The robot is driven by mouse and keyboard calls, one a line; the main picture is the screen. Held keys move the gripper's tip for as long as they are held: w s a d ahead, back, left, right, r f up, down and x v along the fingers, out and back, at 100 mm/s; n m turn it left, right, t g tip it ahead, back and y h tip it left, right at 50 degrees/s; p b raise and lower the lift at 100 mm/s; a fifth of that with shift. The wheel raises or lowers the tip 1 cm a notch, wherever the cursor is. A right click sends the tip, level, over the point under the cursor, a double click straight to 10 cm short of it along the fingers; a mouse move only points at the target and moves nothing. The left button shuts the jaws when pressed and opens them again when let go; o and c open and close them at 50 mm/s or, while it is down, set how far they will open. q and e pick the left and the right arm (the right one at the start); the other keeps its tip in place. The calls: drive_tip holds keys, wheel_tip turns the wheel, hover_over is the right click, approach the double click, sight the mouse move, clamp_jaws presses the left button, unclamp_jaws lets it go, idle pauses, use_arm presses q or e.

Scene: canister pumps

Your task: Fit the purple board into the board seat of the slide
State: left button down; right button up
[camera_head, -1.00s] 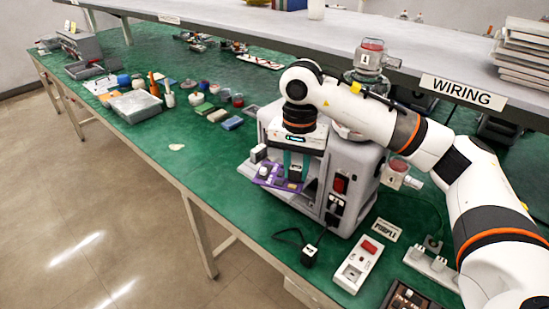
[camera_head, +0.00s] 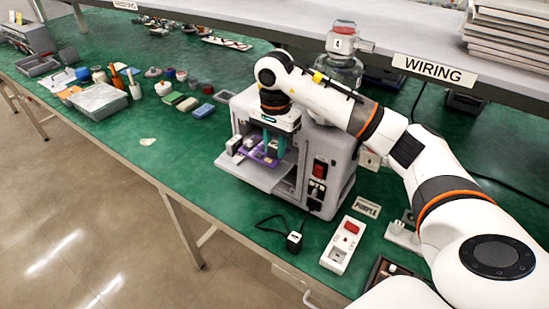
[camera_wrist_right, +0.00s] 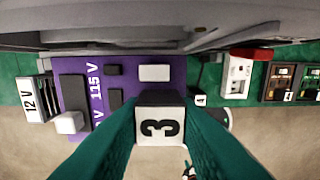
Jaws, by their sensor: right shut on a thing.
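The purple board (camera_head: 261,157) is at the open front of the grey machine, above the pale slide (camera_head: 250,177) that sticks out of it. In the right wrist view the purple board (camera_wrist_right: 101,68) carries dark and white blocks and "115 V" lettering. My right gripper (camera_head: 272,145) points down over the board. Its teal fingers are shut on a dark block with a white face marked 3 (camera_wrist_right: 160,127), which seems to be part of the board. The board seat is hidden, and I cannot tell whether the board touches the slide. My left gripper is not in view.
The grey machine (camera_head: 332,175) walls in the gripper on the right and behind. Bins and small parts lie at the left. The shelf (camera_head: 430,68) hangs behind.

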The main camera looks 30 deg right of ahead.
sight(275, 172)
wheel_tip(275, 172, down, 5)
drive_tip(key=shift+f+p, duration=0.1)
drive_tip(key=shift+p, duration=0.55)
drive_tip(key=shift+f, duration=0.1)
drive_tip(key=shift+f+b, duration=0.15)
drive_tip(key=shift+b, duration=0.15)
drive_tip(key=o, duration=1)
